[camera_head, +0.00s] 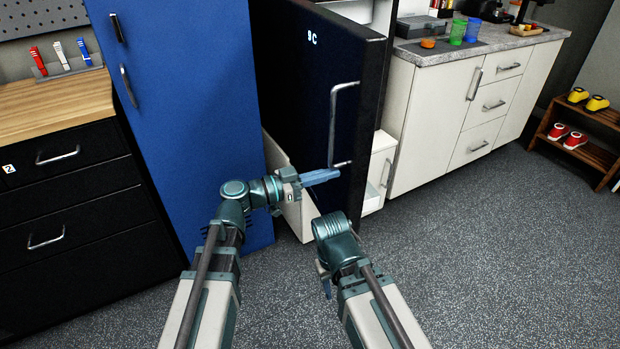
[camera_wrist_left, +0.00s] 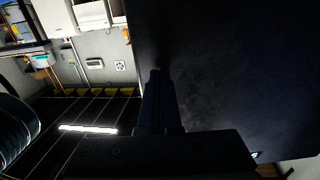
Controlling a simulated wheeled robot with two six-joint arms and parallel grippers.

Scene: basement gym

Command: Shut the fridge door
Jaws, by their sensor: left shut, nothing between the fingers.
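The fridge door (camera_head: 295,95) is a dark panel with a lit "9C" display and a long metal handle (camera_head: 333,120). It stands open at an angle, with white fridge parts (camera_head: 378,170) showing beside its right edge. My left gripper (camera_head: 338,173) is shut and empty in front of the door's lower part, just below the handle's lower end. In the left wrist view its fingers (camera_wrist_left: 157,85) point along the dark door surface (camera_wrist_left: 230,75); I cannot tell if they touch it. My right arm is folded at the lower middle; its jaws are mostly hidden.
A tall blue cabinet (camera_head: 195,90) stands left of the fridge, beside a black drawer unit (camera_head: 70,190) with a wooden top. A white counter unit (camera_head: 460,110) stands to the right. A shoe rack (camera_head: 590,140) is at far right. The grey floor (camera_head: 490,250) is clear.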

